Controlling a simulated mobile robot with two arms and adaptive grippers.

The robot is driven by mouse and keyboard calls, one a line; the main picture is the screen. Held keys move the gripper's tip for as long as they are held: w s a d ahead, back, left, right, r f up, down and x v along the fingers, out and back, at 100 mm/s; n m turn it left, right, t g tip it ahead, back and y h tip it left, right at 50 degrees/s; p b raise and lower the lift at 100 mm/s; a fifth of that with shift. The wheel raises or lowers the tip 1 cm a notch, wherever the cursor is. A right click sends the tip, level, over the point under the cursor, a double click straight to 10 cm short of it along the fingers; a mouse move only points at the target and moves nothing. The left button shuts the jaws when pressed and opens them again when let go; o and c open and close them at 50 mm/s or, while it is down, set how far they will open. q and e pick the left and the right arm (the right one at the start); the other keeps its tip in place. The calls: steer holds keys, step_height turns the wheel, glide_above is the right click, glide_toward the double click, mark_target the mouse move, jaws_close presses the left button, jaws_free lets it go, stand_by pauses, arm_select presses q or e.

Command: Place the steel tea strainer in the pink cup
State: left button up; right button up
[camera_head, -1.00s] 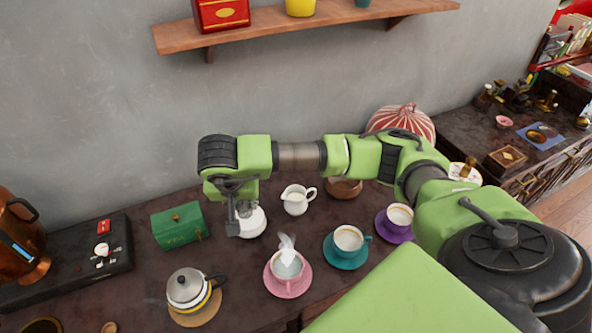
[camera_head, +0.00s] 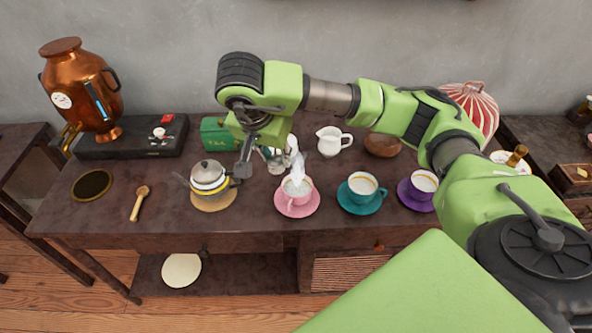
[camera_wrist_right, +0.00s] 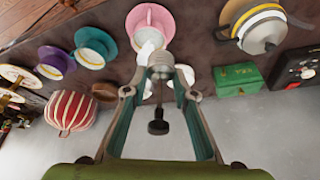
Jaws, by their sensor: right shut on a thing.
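The pink cup (camera_head: 297,186) stands on a pink saucer (camera_head: 298,210) at the middle front of the table, with white steam above it. It also shows in the wrist view (camera_wrist_right: 152,20), just beyond my fingertips. My right gripper (camera_head: 243,166) is up and left of the cup in the head view, near the teapot's right side. In the wrist view its fingers (camera_wrist_right: 160,76) are shut on the steel tea strainer (camera_wrist_right: 160,62); a dark stem with a black end hangs toward the palm. The strainer is hard to make out in the head view. My left gripper is not in view.
A steel-lidded teapot (camera_head: 208,178) on a round mat stands left of the cup. A teal cup (camera_head: 362,184) and a purple cup (camera_head: 424,182) stand to its right. Behind are a green tea box (camera_head: 215,135) and a white jug (camera_head: 332,140).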

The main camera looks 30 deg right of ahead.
steer(key=w+d+f, duration=0.1)
steer(key=d+f, duration=0.1)
steer(key=f, duration=0.1)
steer(key=w+d+f, duration=0.1)
steer(key=d+f, duration=0.2)
steer(key=f, duration=0.1)
steer(key=w+d+f+p, duration=0.1)
steer(key=w+d+f, duration=0.1)
steer(key=d+f, duration=0.1)
steer(key=shift+d+f, duration=0.15)
steer(key=shift+f, duration=0.25)
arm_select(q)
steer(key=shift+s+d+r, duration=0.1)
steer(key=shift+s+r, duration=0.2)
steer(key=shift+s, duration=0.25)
arm_select(e)
steer(key=shift+f+b, duration=0.55)
steer(key=shift+f, duration=0.05)
steer(key=o, duration=1)
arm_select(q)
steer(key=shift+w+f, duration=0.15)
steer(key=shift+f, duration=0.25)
arm_select(e)
steer(key=shift+r, duration=0.1)
